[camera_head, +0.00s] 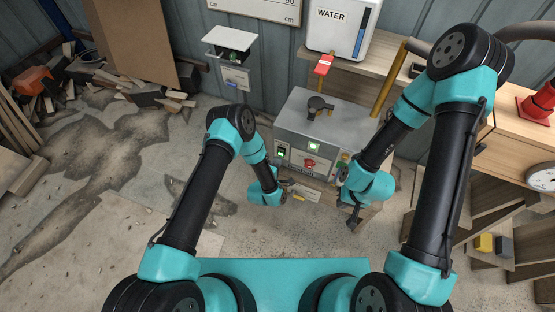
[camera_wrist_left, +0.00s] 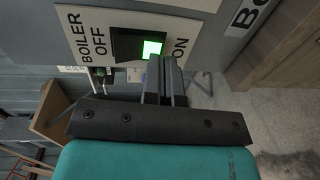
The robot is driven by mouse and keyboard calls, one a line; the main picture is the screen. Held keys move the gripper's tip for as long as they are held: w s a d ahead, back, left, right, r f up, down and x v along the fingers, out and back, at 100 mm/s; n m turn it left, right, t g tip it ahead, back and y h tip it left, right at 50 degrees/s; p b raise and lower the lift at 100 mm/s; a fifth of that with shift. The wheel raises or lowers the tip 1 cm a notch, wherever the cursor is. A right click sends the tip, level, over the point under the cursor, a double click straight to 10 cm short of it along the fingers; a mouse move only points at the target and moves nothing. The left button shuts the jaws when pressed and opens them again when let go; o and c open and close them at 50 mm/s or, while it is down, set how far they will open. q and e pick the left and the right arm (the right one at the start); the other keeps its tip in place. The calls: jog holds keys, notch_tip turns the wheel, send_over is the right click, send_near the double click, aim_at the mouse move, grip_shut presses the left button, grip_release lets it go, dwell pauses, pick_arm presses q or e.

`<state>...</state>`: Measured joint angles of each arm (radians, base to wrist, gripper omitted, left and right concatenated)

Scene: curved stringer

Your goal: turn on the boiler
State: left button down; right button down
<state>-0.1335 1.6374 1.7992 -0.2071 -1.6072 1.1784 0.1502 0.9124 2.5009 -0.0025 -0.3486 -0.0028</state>
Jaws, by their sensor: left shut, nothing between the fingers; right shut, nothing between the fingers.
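The boiler (camera_head: 345,122) is a grey box at the centre of the head view. Its switch (camera_wrist_left: 128,45) shows in the left wrist view, a black rocker between the labels BOILER OFF and ON. The half towards ON glows green. My left gripper (camera_wrist_left: 164,66) is shut and empty, its fingertips at the green end of the switch; I cannot tell whether they touch it. In the head view my left gripper (camera_head: 284,188) is low in front of the box's left side. My right gripper (camera_head: 352,216) is shut and empty, in front of its right side.
A red button (camera_head: 309,163) and another green light (camera_head: 314,146) are on the box's front. A white WATER tank (camera_head: 341,28) stands behind it. A wooden shelf (camera_head: 515,140) with a red object (camera_head: 540,103) is at the right. Scrap wood lies at the far left.

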pick_arm(q)
jog(key=s+a+f, duration=0.1)
jog(key=s+a, duration=0.4)
jog(key=s, duration=0.6)
jog(key=shift+s+f, duration=0.2)
jog(key=shift+f, duration=0.1)
jog(key=w+a+r+m+g, duration=0.2)
jog(key=a+m+g, duration=0.2)
jog(key=a, duration=0.1)
jog(key=s+a+r+m+g+y, duration=0.2)
jog(key=s+a+r+m+g, duration=0.5)
jog(key=s, duration=0.8)
jog(key=a+r+g, duration=0.3)
jog(key=a+r, duration=0.2)
jog(key=shift+a+r+y, duration=0.15)
jog(key=shift+a+y, duration=0.15)
jog(key=shift+a, duration=0.05)
